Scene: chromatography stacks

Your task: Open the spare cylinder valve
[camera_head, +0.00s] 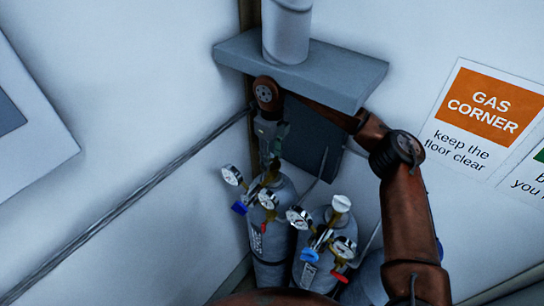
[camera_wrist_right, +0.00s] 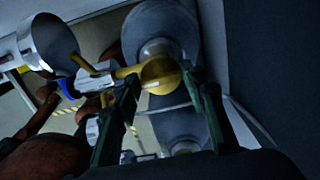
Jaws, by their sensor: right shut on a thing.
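Two grey gas cylinders stand in the corner in the head view, a left one (camera_head: 270,246) and a right one (camera_head: 312,272). Each has a brass regulator with round gauges. My right gripper (camera_head: 269,158) reaches down onto the top of the left cylinder and is shut on its valve. In the right wrist view, the brass valve (camera_wrist_right: 160,74) lies between the two dark fingers of the gripper (camera_wrist_right: 163,112). The fingers hide part of it. The right cylinder has a white valve knob (camera_head: 341,203) on top. My left gripper is out of view.
A grey shelf (camera_head: 345,75) with a white pipe (camera_head: 287,30) sits just above my right arm. Gauges (camera_head: 232,175) and a blue knob (camera_head: 239,208) stick out beside the left cylinder. A pale wall and a gas corner sign (camera_head: 488,112) flank the corner.

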